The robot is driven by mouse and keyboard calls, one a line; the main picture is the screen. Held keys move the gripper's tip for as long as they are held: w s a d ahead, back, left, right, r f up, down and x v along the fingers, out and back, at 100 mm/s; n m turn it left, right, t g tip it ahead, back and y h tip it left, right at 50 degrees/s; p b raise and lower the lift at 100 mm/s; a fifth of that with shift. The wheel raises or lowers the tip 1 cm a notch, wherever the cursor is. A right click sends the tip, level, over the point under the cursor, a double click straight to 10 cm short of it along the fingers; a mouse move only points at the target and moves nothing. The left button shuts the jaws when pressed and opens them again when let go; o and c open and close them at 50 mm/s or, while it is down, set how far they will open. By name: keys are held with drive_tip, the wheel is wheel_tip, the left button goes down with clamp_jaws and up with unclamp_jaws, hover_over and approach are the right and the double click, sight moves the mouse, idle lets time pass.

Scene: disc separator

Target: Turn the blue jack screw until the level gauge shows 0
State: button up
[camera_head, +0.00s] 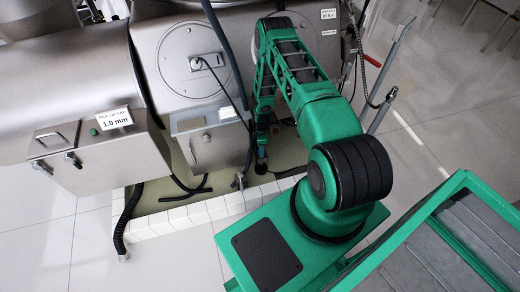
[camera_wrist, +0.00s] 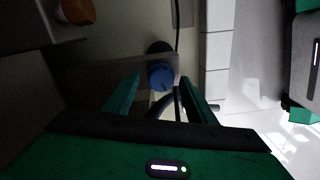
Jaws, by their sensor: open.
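The blue jack screw (camera_wrist: 161,76) shows in the wrist view as a round blue knob on a dark, low mount near the floor. My gripper (camera_wrist: 160,88) is open. Its two green fingers stand left and right of the knob, and I cannot tell whether they touch it. In the head view my gripper (camera_head: 262,148) points down at the foot of the steel machine, and the blue knob is hidden there. I cannot make out a level gauge showing 0. A white label (camera_head: 113,119) on the left housing reads 1.0 mm.
The steel separator (camera_head: 190,60) fills the back, with a box (camera_head: 210,140) just left of my gripper. White tiles (camera_head: 170,218) edge its pit. A black hose (camera_head: 126,222) lies at left. An orange knob (camera_wrist: 78,11) shows at upper left in the wrist view.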

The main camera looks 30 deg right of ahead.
drive_tip(key=shift+f, duration=0.1)
drive_tip(key=c, duration=1)
drive_tip(key=shift+c, duration=0.2)
drive_tip(key=shift+m, duration=0.3)
drive_tip(key=m, duration=0.5)
drive_tip(key=shift+w, duration=0.1)
drive_tip(key=m, duration=0.6)
drive_tip(key=shift+w, duration=0.1)
drive_tip(key=shift+m, duration=0.4)
